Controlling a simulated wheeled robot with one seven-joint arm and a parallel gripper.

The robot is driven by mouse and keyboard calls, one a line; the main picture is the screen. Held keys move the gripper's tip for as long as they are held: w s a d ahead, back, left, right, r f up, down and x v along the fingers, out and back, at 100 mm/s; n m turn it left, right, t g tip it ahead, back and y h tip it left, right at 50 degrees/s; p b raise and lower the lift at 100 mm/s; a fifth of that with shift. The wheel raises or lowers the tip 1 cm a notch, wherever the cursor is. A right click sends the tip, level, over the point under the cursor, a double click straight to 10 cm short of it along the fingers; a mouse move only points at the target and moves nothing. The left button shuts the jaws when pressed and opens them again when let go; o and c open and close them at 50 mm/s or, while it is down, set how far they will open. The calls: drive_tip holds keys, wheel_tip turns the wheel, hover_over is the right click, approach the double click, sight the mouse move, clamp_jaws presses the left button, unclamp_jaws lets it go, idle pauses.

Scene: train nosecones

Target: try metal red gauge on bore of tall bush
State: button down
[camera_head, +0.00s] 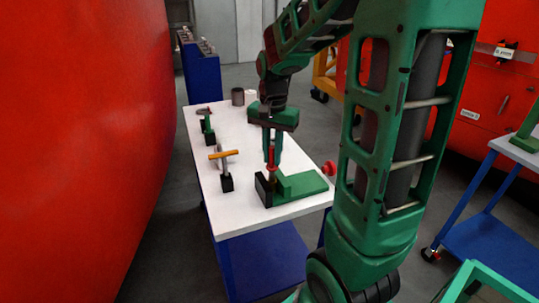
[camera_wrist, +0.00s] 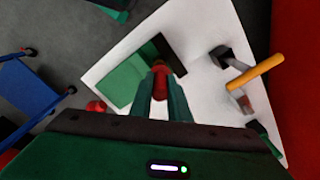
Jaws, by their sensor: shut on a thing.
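My gripper (camera_head: 271,152) is shut on a red gauge (camera_head: 271,158), which points down over the green block fixture (camera_head: 302,186) at the front of the white table. In the wrist view the red gauge (camera_wrist: 160,78) sits between the green fingertips (camera_wrist: 161,97). A small brownish upright part (camera_head: 271,174) shows just under the gauge, beside the fixture's black plate (camera_head: 262,189); it may be the tall bush. The gauge's lower end and the bore are hidden, so I cannot tell whether the gauge is inside.
An orange-handled tool (camera_head: 222,154) stands in a black base left of the fixture. A green and black holder (camera_head: 207,130) and a grey cup (camera_head: 238,96) are farther back. A red round thing (camera_head: 329,168) is at the table's right edge.

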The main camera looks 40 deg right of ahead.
idle(0.6)
drive_tip(key=shift+r, duration=2.9)
